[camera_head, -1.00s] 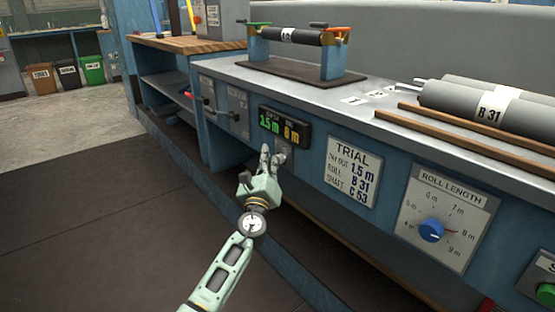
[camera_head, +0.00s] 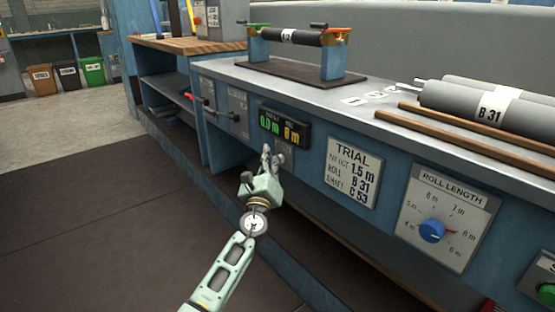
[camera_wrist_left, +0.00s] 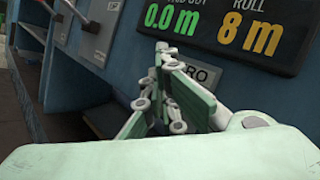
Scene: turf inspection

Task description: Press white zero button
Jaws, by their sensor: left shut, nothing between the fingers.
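My left gripper (camera_head: 270,154) is shut and empty, with its fingertips at the small zero plate (camera_head: 285,157) just under the display. In the left wrist view the gripper (camera_wrist_left: 166,52) covers most of that plate. Only the end of its label, "RO" (camera_wrist_left: 208,76), shows. The white button itself is hidden behind the fingers, so I cannot tell whether they touch it. My right gripper is not in view.
A TRIAL card (camera_head: 352,171) and a roll length panel with a blue knob (camera_head: 431,231) lie to the right on the blue bench front. A green button (camera_head: 546,293) is at the far right. Lever plates (camera_head: 238,112) are to the left. The floor at left is clear.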

